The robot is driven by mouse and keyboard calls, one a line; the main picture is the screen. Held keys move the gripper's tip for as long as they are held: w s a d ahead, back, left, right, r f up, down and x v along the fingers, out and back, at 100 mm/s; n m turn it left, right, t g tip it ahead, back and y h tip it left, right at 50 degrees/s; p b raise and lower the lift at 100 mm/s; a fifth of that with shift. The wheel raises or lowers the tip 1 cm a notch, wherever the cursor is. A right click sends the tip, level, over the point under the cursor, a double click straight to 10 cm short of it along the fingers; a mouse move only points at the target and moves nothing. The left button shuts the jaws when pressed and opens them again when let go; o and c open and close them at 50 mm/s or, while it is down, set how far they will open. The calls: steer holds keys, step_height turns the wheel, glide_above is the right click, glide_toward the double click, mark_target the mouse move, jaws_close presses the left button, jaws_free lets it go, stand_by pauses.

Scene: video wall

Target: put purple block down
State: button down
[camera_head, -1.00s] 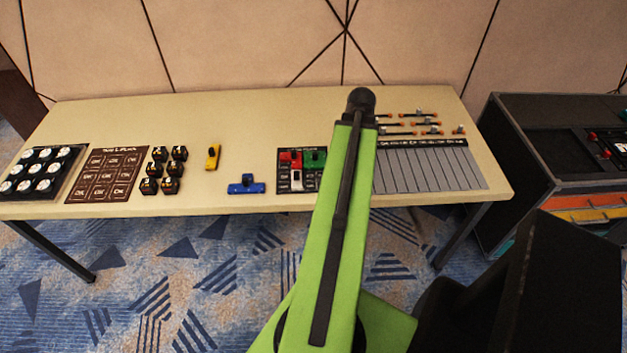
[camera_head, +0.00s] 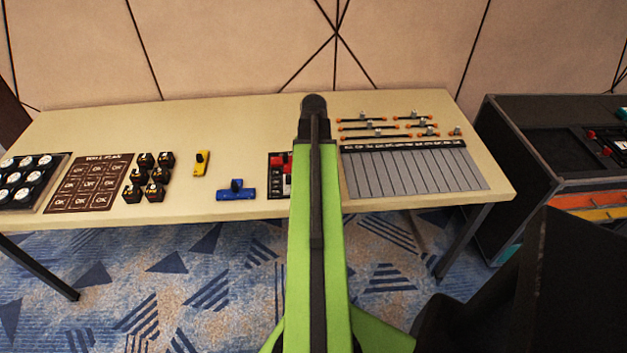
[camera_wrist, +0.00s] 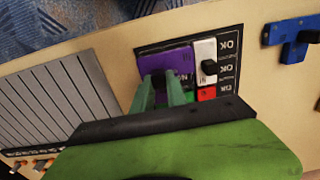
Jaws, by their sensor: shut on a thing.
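The purple block (camera_wrist: 165,62) is in my gripper (camera_wrist: 162,92) in the wrist view, with both green fingers shut at its lower edge. It is at the corner of a dark mat (camera_wrist: 229,72) with printed squares, over or on it; I cannot tell whether it touches. A white block (camera_wrist: 203,50) with a dark knob stands right beside it, and a red block (camera_wrist: 206,94) is below that. In the head view my arm hides my gripper, the purple block and most of the mat (camera_head: 273,159); the red block (camera_head: 278,161) shows at the arm's left edge.
A blue block (camera_head: 235,193) and a yellow block (camera_head: 201,163) lie on the table (camera_head: 230,125) left of the mat. Several black blocks (camera_head: 143,175) stand farther left. A grey striped panel (camera_head: 420,172) lies close to the right of my arm. A black case (camera_head: 520,150) stands beyond the table.

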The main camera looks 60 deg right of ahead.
step_height(320, 180, down, 4)
steer(key=b, duration=0.2)
steer(key=shift+r+b, duration=0.15)
steer(key=shift+b, duration=0.15)
steer(key=shift+r, duration=0.2)
steer(key=shift+f, duration=0.15)
steer(key=c, duration=1.3)
jaws_free()
steer(key=shift+c, duration=0.2)
step_height(320, 180, up, 13)
steer(key=p, duration=1.2)
steer(key=shift+f+p, duration=0.2)
steer(key=shift+p, duration=0.15)
steer(key=shift+f, duration=0.15)
